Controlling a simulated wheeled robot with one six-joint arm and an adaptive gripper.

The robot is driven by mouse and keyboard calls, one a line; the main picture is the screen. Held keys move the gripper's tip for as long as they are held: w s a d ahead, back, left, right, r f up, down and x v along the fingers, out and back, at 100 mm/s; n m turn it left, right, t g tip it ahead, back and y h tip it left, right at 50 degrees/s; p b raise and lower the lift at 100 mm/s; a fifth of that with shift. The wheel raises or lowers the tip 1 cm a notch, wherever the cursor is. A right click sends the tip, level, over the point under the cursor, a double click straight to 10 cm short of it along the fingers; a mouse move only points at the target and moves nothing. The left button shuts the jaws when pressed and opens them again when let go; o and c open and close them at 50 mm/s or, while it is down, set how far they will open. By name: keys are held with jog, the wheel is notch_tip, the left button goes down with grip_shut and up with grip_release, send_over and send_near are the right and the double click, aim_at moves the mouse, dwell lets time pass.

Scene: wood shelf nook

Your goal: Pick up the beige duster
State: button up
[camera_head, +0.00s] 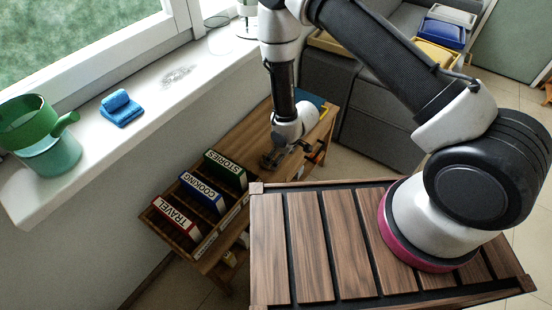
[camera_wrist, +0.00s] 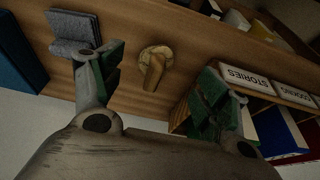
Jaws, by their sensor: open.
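In the wrist view, a beige object that looks like the duster (camera_wrist: 154,66) lies on the wooden shelf top, with a rounded end and a narrower part pointing down in the picture. My gripper (camera_wrist: 160,84) is open, its two fingers apart on either side of the duster in the picture. The duster appears beyond the fingertips; I cannot tell the gap. In the head view, my gripper (camera_head: 284,154) hangs low over the wooden shelf unit (camera_head: 262,122), and I cannot make out the duster there.
Books marked STORIES (camera_head: 226,168), COOKING (camera_head: 203,192) and TRAVEL (camera_head: 176,217) stand left of my gripper. A folded grey item (camera_wrist: 73,30) lies near the left finger. The windowsill holds a blue object (camera_head: 120,108) and green watering can (camera_head: 45,150). A grey sofa (camera_head: 375,115) stands behind.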

jog(key=shift+w+a+r+t, duration=0.15)
jog(key=shift+w+a+t, duration=0.2)
jog(key=shift+a, duration=0.1)
jog(key=shift+w+a+f+y, duration=0.2)
jog(key=shift+f+y, duration=0.05)
jog(key=shift+y, duration=0.05)
jog(key=x, duration=0.7)
jog(key=shift+w, duration=0.1)
jog(key=c, duration=1.1)
